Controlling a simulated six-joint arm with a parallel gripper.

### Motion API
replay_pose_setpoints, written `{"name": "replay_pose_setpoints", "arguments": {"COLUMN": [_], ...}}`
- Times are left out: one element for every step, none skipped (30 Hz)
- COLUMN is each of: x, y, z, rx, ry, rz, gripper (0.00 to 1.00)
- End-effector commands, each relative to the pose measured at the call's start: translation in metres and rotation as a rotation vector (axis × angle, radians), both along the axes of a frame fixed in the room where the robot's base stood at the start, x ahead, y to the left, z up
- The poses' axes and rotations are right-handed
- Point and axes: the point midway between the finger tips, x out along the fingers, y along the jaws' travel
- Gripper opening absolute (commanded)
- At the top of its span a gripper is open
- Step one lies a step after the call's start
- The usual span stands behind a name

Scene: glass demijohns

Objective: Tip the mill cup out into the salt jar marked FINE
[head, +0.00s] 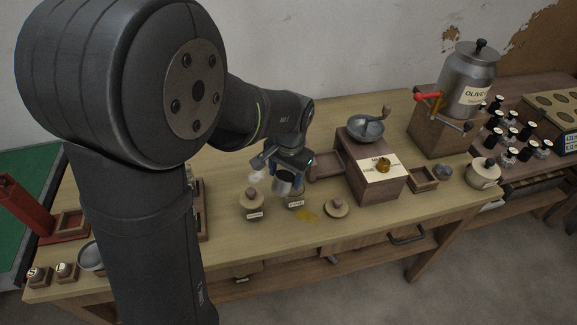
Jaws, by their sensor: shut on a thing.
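My gripper (283,173) is above the middle of the wooden table, shut on a small grey cup, the mill cup (283,186). The cup seems tilted, but its mouth and contents are too small to make out. The salt jar with a label that seems to read FINE (295,202) stands open right below the cup, partly hidden by it. I cannot tell whether cup and jar touch. A round knobbed lid (337,208) lies on the table to the right of the jar. The wooden mill (374,178) with a metal hopper and crank stands further right.
A lidded, labelled jar (252,207) stands close left of the open jar. A yellow patch (308,215) lies in front. A small wooden drawer (423,180), a metal bowl (443,171) and an olive oil can (469,82) are at right. The table's front edge is near.

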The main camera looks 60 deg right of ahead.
Motion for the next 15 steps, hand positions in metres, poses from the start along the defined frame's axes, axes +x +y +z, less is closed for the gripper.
{"name": "replay_pose_setpoints", "arguments": {"x": [0.000, -0.001, -0.001, -0.001, -0.001, -0.002, -0.002, -0.002, -0.002, -0.002, -0.003, -0.003, -0.004, -0.004, -0.004], "y": [0.000, -0.002, -0.003, -0.004, -0.005, -0.006, -0.007, -0.007, -0.008, -0.009, -0.009, -0.011, -0.011, -0.012, -0.014], "z": [-0.003, -0.003, -0.002, -0.002, -0.002, -0.003, -0.003, -0.002, -0.003, -0.002, -0.003, -0.002, -0.003, -0.004, -0.005], "rx": [0.026, 0.054, 0.087, 0.114, 0.140, 0.174, 0.201, 0.226, 0.262, 0.287, 0.315, 0.350, 0.377, 0.403, 0.438], "ry": [-0.008, -0.015, -0.025, -0.034, -0.041, -0.050, -0.057, -0.066, -0.076, -0.083, -0.091, -0.102, -0.108, -0.116, -0.127], "rz": [-0.002, -0.004, -0.003, -0.002, -0.003, -0.004, -0.003, -0.002, -0.002, -0.002, -0.003, -0.002, -0.003, -0.003, -0.002], "gripper": [0.36, 0.36, 0.36, 0.36, 0.36, 0.36, 0.36, 0.36, 0.36, 0.36, 0.36, 0.36, 0.36, 0.36, 0.36]}}
